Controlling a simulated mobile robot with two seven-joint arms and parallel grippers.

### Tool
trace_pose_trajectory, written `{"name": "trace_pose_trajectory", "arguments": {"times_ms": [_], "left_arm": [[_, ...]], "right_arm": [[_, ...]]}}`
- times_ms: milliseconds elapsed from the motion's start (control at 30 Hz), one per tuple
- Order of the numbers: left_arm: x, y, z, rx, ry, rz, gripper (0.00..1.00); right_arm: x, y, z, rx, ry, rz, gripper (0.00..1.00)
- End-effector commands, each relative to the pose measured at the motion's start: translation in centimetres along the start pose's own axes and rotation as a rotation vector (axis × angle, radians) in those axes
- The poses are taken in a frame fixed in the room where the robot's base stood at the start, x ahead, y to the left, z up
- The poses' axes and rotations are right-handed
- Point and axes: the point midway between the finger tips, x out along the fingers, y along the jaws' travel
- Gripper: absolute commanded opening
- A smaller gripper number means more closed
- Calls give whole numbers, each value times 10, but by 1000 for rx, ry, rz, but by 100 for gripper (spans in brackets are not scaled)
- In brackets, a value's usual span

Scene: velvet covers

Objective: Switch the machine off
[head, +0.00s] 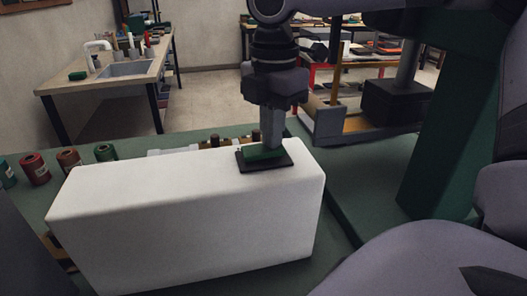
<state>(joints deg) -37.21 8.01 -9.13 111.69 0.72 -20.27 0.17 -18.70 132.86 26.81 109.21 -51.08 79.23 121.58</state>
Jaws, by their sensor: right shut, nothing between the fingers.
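The machine is a large white box-shaped body (185,210) on a green table. On top, near its right end, is a dark plate (286,163) with a green button or rocker (262,153) on it. My right gripper (271,143) points straight down from above with its fingers shut and nothing between them. Its fingertips are at the green part and seem to touch it, though the exact contact is hidden. Whether the switch is pressed cannot be told. My left gripper is not in view.
Several thread spools (105,153) stand on the green table (130,146) left of and behind the machine. A green column (440,130) rises at the right. A workbench with a sink (127,68) and a red-framed shelf stand farther back.

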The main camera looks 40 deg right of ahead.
Motion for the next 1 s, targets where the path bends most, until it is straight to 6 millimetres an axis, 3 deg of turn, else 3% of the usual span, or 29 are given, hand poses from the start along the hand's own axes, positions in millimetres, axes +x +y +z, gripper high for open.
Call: {"name": "trace_pose_trajectory", "arguments": {"times_ms": [433, 1000], "left_arm": [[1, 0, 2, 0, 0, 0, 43], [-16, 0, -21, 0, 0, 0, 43]], "right_arm": [[2, 0, 0, 0, 0, -3, 0], [-45, 0, 0, 1, 0, 0, 0]]}}
